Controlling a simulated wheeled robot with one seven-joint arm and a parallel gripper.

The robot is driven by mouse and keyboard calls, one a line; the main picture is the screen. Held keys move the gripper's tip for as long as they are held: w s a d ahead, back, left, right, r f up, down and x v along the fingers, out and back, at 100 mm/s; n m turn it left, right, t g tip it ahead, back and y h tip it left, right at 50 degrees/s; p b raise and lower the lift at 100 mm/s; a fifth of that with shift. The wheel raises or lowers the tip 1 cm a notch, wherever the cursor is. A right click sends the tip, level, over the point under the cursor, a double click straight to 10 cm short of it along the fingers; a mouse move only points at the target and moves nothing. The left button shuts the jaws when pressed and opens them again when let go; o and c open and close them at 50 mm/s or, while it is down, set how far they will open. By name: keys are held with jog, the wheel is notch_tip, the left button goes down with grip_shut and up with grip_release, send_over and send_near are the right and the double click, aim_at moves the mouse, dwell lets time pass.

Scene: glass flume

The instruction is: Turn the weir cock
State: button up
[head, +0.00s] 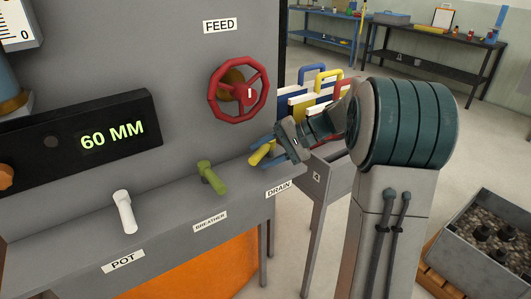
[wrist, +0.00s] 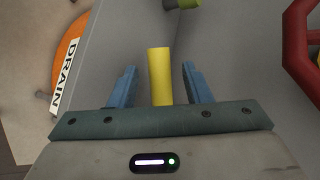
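No cock in view carries a weir label. A yellow lever handle (head: 260,155) stands on the ledge above the DRAIN label (head: 279,188). My gripper (head: 276,149) is at this yellow handle. In the wrist view the gripper (wrist: 157,72) is open, with one blue finger on each side of the yellow handle (wrist: 160,66) and a gap on both sides. A green handle (head: 213,178) is above the BREATHER label, and a white handle (head: 125,212) is above the POT label. A red handwheel (head: 238,90) is below the FEED label.
A display (head: 112,134) reads 60 MM on the panel at left. The red wheel also shows at right in the wrist view (wrist: 302,45). Behind my arm are coloured panels (head: 318,93). A grey crate (head: 485,240) stands on the floor at right. Workbenches (head: 430,50) line the back.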

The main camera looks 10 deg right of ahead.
jog(key=p+v, duration=0.1)
jog(key=v, duration=1.3)
jog(key=shift+f, duration=0.1)
